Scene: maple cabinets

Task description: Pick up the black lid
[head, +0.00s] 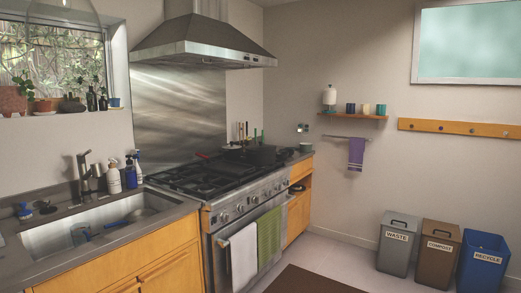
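Dark cookware stands on the back right of the stove. It includes a black pot (262,155) and a flatter dark round piece (232,149) to its left, which could be the black lid or a pan; it is too small to tell. A red handle (202,156) sticks out to the left of this group. Neither of my grippers shows in the head view.
The stove (245,205) has black grates and towels on its front rail. A sink (100,225) with bottles behind it is at left. Waste, compost and recycle bins (437,250) stand at right. A dark mat (310,281) lies on otherwise clear floor.

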